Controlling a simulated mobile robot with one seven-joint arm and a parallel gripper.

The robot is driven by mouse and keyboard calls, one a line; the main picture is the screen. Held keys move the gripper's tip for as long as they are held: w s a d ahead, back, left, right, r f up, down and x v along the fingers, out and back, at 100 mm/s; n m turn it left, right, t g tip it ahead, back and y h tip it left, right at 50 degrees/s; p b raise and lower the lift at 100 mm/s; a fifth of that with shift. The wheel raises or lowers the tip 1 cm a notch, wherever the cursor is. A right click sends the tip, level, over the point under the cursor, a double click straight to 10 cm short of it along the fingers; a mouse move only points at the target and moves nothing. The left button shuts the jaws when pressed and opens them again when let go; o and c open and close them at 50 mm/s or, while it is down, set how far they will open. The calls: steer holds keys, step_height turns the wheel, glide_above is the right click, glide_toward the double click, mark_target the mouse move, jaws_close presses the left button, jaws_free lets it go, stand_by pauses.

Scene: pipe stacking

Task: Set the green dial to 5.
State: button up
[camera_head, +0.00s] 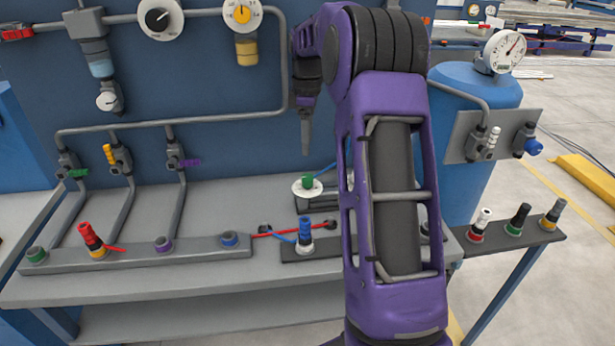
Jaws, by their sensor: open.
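The green dial (308,183) is a green knob on a round white plate, set on a dark bracket at the back of the bench. The marks on its plate are too small to read. My gripper (305,150) points straight down above the dial and is apart from it. It is seen side-on, so the two fingers overlap; it is open, with nothing seen between the fingers. My purple arm (395,200) covers the middle right of the view and hides part of the bench right of the dial.
Pipes and two gauges (160,18) are on the blue panel behind. A blue tank (475,100) and a side shelf with several plugs (515,220) stand at right.

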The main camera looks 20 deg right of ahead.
mark_target(307, 176)
step_height(307, 176, down, 11)
steer(key=shift+f+b, duration=0.2)
steer(key=shift+b, duration=0.55)
jaws_close()
